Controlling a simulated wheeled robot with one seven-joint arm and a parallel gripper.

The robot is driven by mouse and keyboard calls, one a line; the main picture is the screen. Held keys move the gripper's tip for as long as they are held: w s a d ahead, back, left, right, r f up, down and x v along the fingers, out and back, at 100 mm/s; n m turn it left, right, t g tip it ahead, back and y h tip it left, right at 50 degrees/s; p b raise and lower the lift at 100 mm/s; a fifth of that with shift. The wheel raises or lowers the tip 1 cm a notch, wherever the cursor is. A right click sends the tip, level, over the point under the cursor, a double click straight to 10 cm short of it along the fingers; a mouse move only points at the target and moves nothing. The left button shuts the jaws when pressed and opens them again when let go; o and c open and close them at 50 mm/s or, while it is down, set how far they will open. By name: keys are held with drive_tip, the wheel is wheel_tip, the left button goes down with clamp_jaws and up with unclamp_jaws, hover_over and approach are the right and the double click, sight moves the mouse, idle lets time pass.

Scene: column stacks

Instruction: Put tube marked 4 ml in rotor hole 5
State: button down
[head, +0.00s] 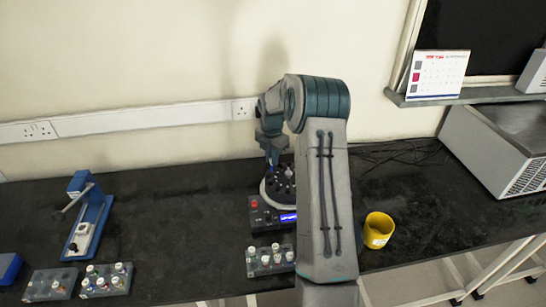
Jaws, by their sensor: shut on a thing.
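The centrifuge (267,215) stands at the middle of the bench, with a control panel, a red button and a lit blue display. Its dark round rotor (280,184) is partly hidden behind my arm. My gripper (273,160) points down just above the far left part of the rotor. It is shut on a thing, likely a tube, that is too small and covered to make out. The rotor's hole numbers and any tube marking cannot be read. A rack (270,270) with several white-capped tubes stands in front of the centrifuge.
A second tube rack (106,287) and a nearly empty rack (48,290) stand at front left. A blue device (93,218) stands behind them. A yellow cup (378,231) is right of my arm. A grey machine (500,140) fills the right back. The bench is clear at centre left.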

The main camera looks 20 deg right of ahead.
drive_tip(key=shift+f+b, duration=0.55)
drive_tip(key=shift+f, duration=0.55)
drive_tip(key=shift+f, duration=0.15)
drive_tip(key=c, duration=1)
unclamp_jaws()
drive_tip(key=shift+r+p, duration=1.85)
drive_tip(key=shift+r, duration=1.2)
